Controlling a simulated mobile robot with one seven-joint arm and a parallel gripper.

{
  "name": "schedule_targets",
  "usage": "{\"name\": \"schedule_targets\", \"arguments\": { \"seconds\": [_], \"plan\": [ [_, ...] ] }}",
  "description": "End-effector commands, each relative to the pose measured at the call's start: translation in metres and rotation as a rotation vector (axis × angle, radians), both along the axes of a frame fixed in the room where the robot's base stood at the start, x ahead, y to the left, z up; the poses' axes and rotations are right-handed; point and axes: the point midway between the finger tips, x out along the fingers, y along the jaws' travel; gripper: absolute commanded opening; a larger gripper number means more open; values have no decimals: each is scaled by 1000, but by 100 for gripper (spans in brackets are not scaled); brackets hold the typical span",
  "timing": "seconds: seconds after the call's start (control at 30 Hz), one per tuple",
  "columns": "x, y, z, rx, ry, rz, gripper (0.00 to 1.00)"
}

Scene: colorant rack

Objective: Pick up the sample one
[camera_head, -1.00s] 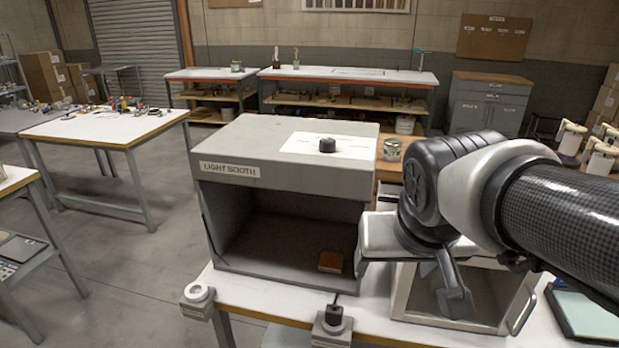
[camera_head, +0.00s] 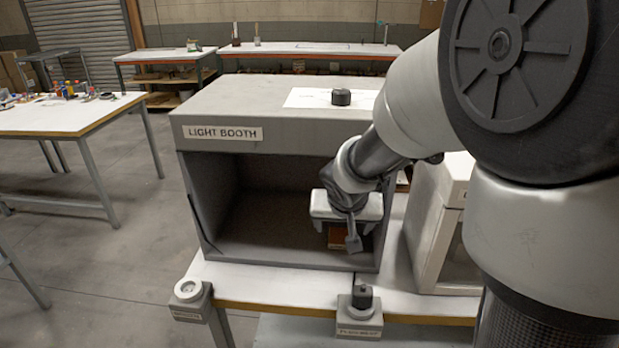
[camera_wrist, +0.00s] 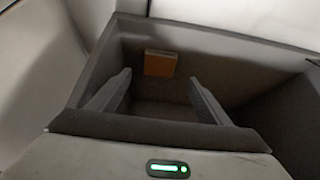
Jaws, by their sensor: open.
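A small orange-brown block (camera_head: 336,240), the only sample-like piece I see, sits on the floor of the grey light booth (camera_head: 222,134), toward its right side. I cannot read a label on it. In the head view my gripper (camera_head: 352,243) is at the booth's open front and partly hides the block. In the wrist view the block (camera_wrist: 160,63) lies beyond the fingertips, roughly centred between them. My gripper (camera_wrist: 160,80) is open and empty, with its two fingers apart and not touching the block.
The booth's roof and side walls enclose the space around the block. A white cabinet (camera_head: 432,228) stands close to its right.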

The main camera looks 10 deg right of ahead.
Motion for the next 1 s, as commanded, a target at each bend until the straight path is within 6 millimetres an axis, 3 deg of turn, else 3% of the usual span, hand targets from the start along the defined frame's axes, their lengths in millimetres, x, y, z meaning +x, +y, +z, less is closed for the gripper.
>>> {"name": "schedule_targets", "arguments": {
  "seconds": [0.27,0.5,0.83,0.87,1.0],
  "plan": [
    [11,-2,-20,0,1,1,72],
    [28,-7,-51,-1,2,2,72],
    [34,-8,-57,0,0,0,72],
    [33,-8,-57,-1,0,1,70],
    [33,-8,-57,-1,0,1,47]
  ]
}}
